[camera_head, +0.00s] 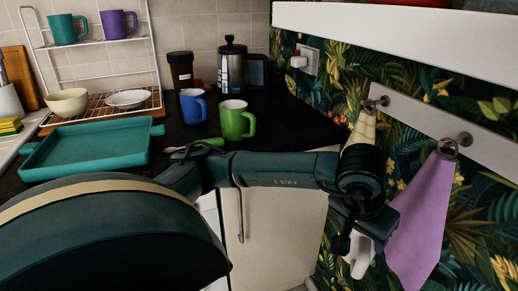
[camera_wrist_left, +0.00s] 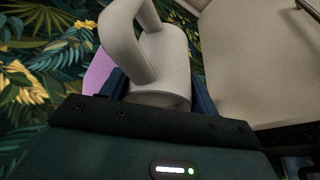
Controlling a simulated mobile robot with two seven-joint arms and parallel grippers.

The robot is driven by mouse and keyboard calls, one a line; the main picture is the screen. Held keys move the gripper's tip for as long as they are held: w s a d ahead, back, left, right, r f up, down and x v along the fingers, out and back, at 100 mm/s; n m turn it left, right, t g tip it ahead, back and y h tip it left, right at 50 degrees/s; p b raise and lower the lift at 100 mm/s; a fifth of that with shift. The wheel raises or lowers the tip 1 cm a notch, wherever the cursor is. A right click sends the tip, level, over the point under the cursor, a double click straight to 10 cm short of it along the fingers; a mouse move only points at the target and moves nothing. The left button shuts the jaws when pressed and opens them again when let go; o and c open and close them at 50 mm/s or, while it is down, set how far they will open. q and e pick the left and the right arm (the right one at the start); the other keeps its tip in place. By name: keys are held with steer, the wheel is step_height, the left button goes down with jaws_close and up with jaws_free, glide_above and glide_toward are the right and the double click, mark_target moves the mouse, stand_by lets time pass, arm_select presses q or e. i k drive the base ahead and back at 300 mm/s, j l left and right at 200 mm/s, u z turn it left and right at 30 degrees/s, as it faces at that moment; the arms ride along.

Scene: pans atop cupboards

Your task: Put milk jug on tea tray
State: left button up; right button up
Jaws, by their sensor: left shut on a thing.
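The white milk jug (camera_wrist_left: 162,62) is between the fingers of my left gripper (camera_wrist_left: 158,88) in the wrist view, with its handle standing out at the upper left. In the head view my left gripper (camera_head: 358,232) is at the lower right, shut on the jug (camera_head: 361,260), which is partly hidden by the gripper. The jug is off the counter, in front of the patterned wall and to the right of a pale cupboard door. The teal tea tray (camera_head: 88,149) lies empty on the dark counter at the left. My right gripper is not in view.
A blue mug (camera_head: 193,105), a green mug (camera_head: 237,120) and a French press (camera_head: 232,68) stand on the counter right of the tray. A wire rack (camera_head: 95,41) stands behind it. A purple cloth (camera_head: 420,215) hangs from a hook near my left gripper.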

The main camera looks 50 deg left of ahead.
mark_target(73, 148)
steer(key=k+u, duration=0.15)
steer(key=u, duration=0.8)
